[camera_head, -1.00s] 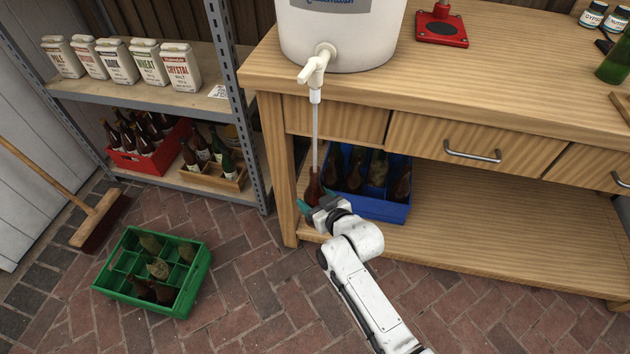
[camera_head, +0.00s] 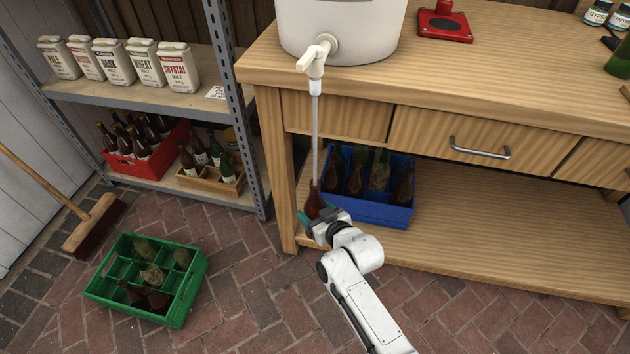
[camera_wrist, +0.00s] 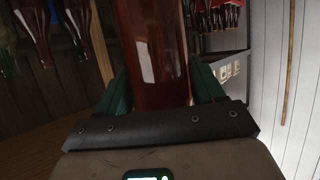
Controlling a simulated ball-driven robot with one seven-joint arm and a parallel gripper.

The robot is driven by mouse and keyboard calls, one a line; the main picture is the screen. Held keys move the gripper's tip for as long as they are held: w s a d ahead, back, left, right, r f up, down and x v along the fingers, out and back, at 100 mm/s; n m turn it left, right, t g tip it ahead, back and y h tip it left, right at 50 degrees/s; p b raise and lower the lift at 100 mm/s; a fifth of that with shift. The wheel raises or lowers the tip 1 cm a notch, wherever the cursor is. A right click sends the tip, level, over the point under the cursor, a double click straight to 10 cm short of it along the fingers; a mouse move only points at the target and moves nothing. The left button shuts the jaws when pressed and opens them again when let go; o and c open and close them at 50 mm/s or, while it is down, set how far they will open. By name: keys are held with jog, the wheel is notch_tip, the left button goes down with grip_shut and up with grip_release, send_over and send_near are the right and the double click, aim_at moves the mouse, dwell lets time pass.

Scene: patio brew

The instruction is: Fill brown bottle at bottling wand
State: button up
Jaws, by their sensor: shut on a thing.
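The brown bottle (camera_head: 314,202) is upright under the white bucket's tap. My gripper (camera_head: 320,222) is shut on it from the front. In the wrist view the bottle (camera_wrist: 155,50) stands between the two teal fingers of my gripper (camera_wrist: 155,95). The bottling wand (camera_head: 315,135) hangs straight down from the white tap (camera_head: 314,62), and its lower end meets the bottle's mouth. I cannot tell how deep the wand sits inside or how full the bottle is.
A blue crate (camera_head: 375,215) with several bottles stands on the bench's lower shelf, close to the right of my gripper. A green crate (camera_head: 180,305) with bottles sits on the brick floor at left. A red crate (camera_head: 125,165) is on the metal shelf. A broom (camera_head: 92,225) leans at left.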

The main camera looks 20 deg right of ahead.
jog(key=shift+f+b, duration=3.5)
jog(key=shift+f, duration=0.5)
jog(key=shift+s+a+r+p, duration=0.1)
jog(key=shift+s+a+p, duration=0.7)
jog(key=shift+s+p, duration=0.3)
jog(key=s+a+b, duration=0.7)
jog(key=s+b, duration=0.1)
jog(key=s, duration=0.2)
jog(key=shift+s+a, duration=0.35)
jog(key=shift+a, duration=0.05)
